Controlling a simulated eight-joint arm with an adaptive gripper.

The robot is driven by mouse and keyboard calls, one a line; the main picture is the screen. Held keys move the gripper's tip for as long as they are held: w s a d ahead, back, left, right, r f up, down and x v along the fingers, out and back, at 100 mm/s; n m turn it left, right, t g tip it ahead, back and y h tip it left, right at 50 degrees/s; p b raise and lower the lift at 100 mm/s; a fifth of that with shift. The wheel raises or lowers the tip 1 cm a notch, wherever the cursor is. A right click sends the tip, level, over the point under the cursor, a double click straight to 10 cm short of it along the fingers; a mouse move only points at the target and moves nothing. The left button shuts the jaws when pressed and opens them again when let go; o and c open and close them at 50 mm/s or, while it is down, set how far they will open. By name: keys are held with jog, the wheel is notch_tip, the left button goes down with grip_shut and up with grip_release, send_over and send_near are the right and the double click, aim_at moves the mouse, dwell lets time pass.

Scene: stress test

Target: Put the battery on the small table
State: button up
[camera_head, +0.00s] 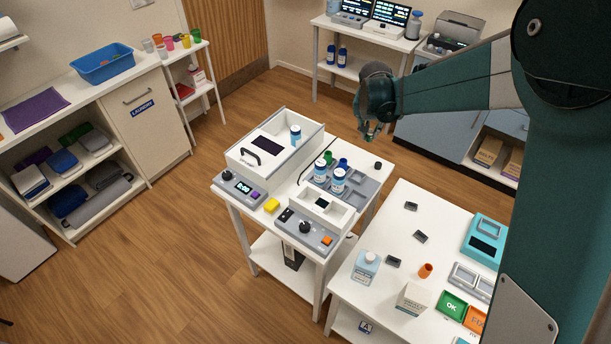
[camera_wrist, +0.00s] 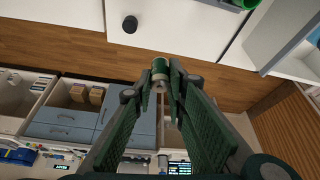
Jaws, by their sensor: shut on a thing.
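My gripper (camera_head: 371,132) hangs in the air behind and above the far right corner of the white equipment table (camera_head: 385,173). In the wrist view its fingers (camera_wrist: 160,80) are closed around a small cylinder with green and pale bands, which looks like the battery (camera_wrist: 160,68). The battery's end sticks out past the fingertips. In the head view I cannot make the battery out clearly. The equipment table's white top also shows in the wrist view (camera_wrist: 175,30). Which table is meant by the small one is not clear; a narrow white side table (camera_head: 187,50) stands by the cabinet.
A larger white table (camera_head: 385,225) at right holds small dark trays, a bottle and boxes. Wooden floor lies between the furniture.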

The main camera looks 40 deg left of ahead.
aim_at(368, 141)
jog(key=shift+f, duration=3.1)
jog(key=shift+f, duration=0.1)
jog(key=shift+f, duration=1.8)
jog(key=shift+f+b, duration=0.1)
jog(key=shift+b, duration=0.2)
jog(key=o, duration=0.4)
jog(key=shift+f, duration=0.1)
jog(key=o, duration=0.5)
jog(key=shift+r, duration=0.2)
